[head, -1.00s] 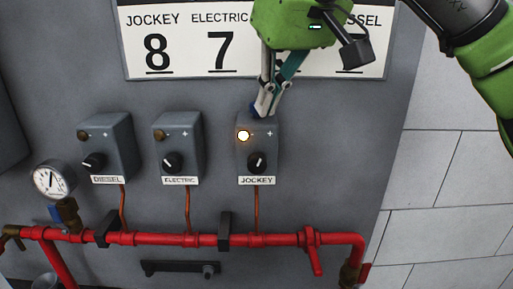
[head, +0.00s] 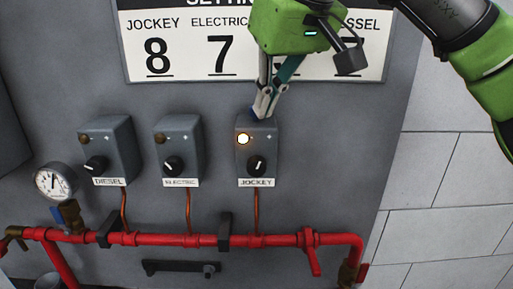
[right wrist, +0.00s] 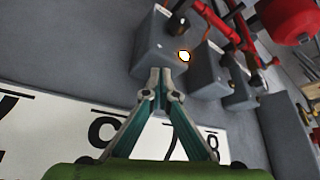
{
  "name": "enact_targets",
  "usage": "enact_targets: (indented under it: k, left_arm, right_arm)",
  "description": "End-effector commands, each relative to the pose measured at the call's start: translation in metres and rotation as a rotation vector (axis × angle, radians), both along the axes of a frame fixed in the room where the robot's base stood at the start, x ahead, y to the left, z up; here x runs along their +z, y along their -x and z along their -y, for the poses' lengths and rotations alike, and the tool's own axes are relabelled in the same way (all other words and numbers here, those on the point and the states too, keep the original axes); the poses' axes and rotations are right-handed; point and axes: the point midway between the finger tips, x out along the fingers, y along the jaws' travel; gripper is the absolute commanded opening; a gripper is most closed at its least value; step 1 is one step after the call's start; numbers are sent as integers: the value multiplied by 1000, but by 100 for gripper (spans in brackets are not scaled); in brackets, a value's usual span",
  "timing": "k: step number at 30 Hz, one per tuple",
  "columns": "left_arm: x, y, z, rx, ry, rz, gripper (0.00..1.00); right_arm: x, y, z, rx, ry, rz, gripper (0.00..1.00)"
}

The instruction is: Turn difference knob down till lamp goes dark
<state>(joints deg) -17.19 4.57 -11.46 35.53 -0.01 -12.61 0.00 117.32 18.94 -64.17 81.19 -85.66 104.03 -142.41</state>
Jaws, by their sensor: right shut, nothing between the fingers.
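The grey JOCKEY box (head: 242,166) is on the panel, right of two similar boxes. Its lamp (head: 243,139) glows bright and also shows lit in the right wrist view (right wrist: 184,56). A black pointer knob (head: 257,166) is on its front, below the lamp. My right gripper (head: 258,114) is shut at the top of this box, with nothing seen between its fingers. A small dark blue piece (head: 253,113) shows at its tips; I cannot tell whether it is a knob or whether the fingers touch it. In the right wrist view the fingertips (right wrist: 160,80) meet beside the box.
The ELECTRIC box (head: 186,142) and DIESEL box (head: 110,140) stand to the left, their lamps dark. A gauge (head: 54,181) is at far left. A red pipe (head: 160,240) runs below. A white settings sign (head: 190,65) is above, partly behind my right gripper.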

Motion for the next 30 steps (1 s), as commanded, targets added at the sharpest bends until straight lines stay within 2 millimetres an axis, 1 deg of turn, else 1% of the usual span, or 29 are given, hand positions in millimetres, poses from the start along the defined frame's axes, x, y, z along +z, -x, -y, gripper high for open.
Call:
enact_targets:
  k: [10,23,30]
  left_arm:
    - [5,0,0,0,0,0,0]
    - [5,0,0,0,0,0,0]
    - [10,0,0,0,0,0,0]
  right_arm:
    - [-1,-3,-1,0,1,-1,0]
    - [-2,-4,-2,0,1,-1,0]
    - [-1,-4,-1,0,1,-2,0]
